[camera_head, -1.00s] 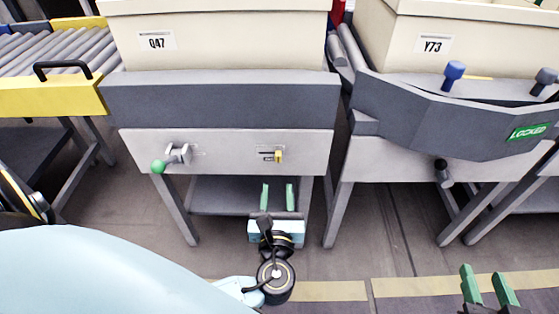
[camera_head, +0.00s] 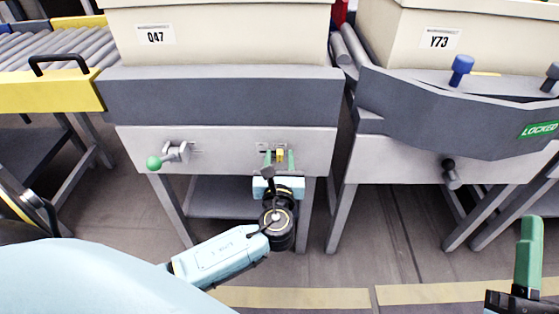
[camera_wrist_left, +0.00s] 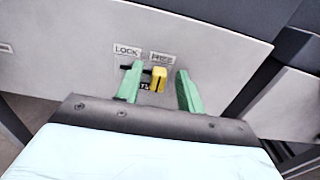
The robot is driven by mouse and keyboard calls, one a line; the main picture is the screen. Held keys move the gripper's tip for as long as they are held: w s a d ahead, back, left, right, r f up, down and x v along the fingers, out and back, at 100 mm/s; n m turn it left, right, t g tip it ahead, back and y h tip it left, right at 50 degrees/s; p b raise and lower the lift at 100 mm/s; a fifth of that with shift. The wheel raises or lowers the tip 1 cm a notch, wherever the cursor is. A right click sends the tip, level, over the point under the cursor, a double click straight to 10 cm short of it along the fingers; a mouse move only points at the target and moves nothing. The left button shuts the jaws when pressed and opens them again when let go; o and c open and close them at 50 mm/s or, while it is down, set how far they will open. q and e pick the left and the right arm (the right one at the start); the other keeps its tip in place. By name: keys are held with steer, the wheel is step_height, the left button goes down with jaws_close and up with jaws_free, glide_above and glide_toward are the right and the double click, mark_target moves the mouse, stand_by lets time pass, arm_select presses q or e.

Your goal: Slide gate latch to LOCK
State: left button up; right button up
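The gate latch is a small yellow slider (camera_head: 280,154) in a dark slot on the white front panel (camera_head: 225,150) under the box marked Q47. In the left wrist view the yellow slider (camera_wrist_left: 158,79) sits at the right end of its slot, below the right-hand label; the LOCK label (camera_wrist_left: 127,51) is to its left. My left gripper (camera_head: 279,160) is open, its green fingers pointing at the panel on either side of the slider. In the wrist view the fingers (camera_wrist_left: 160,90) show a gap to the slider. My right gripper (camera_head: 528,258) is at the lower right, partly cut off.
A green-knobbed lever (camera_head: 170,155) is on the same panel to the left. A grey station with a green LOCKED sign (camera_head: 540,130) and a dark knob (camera_head: 450,172) stands to the right. A yellow-fronted roller conveyor (camera_head: 50,93) is at the left.

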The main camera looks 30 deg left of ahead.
arm_select(q)
jaws_close()
stand_by(0.3)
